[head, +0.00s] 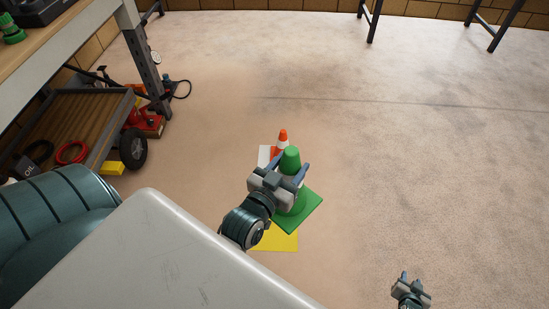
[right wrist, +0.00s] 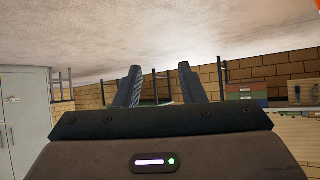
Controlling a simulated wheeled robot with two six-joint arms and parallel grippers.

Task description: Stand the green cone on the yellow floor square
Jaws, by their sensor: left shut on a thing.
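The green cone (head: 291,158) has a square green base and looks upright, with its narrow top up. My left gripper (head: 279,168) is shut on it, one finger on each side of its body. The yellow floor square (head: 275,240) lies on the floor below and partly left of the cone's base, partly hidden by my left arm and the base. I cannot tell how high the base is above the floor. My right gripper (head: 409,279) is open and empty at the lower right; its two fingers stand apart in the right wrist view (right wrist: 157,88).
An orange and white cone (head: 282,138) stands just behind, by a white floor square (head: 264,155). The floor to the right is clear.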

